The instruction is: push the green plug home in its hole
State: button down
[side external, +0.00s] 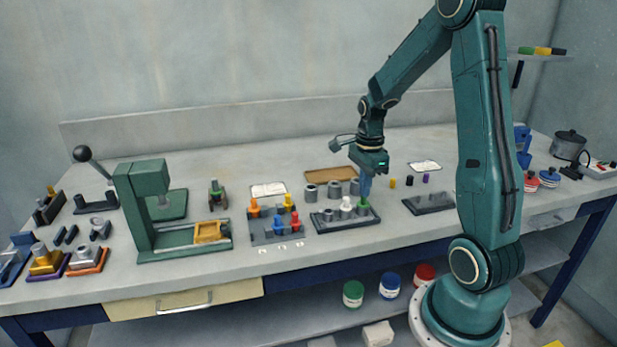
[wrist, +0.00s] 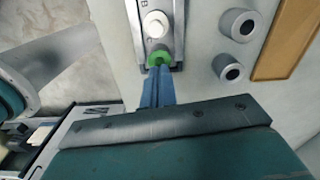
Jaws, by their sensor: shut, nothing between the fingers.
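The green plug (side external: 362,204) stands upright in the right end of a small dark rack (side external: 330,222), and a white plug (side external: 346,204) stands next to it. In the wrist view the green plug (wrist: 160,57) is at the end of the rack, with the white plug (wrist: 156,24) beyond it. My gripper (side external: 366,194) points down right above the green plug. Its blue fingers are shut and empty, and their tips (wrist: 158,70) overlap the plug's near edge. I cannot tell whether they touch it. How deep the plug sits is hidden.
Several grey hollow cylinders (side external: 311,192) stand just behind the rack, before a brown tray (side external: 330,174). A block with orange, blue and red plugs (side external: 277,227) lies to the left. A dark plate (side external: 430,203) lies to the right, with clear bench between.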

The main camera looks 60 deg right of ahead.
jog(key=shift+r, duration=1.45)
notch_tip(320, 180, up, 14)
jog(key=shift+a, duration=0.1)
jog(key=s+a+n+t, duration=0.2)
jog(key=s+a+n, duration=0.3)
jog(key=a+n, duration=0.6)
jog(key=s+a+n+t, duration=0.3)
jog(key=s+a+n, duration=0.1)
jog(key=a+n, duration=0.8)
jog(key=shift+s+f+n+t, duration=0.3)
jog(key=shift+s+n, duration=0.1)
jog(key=shift+n, duration=0.8)
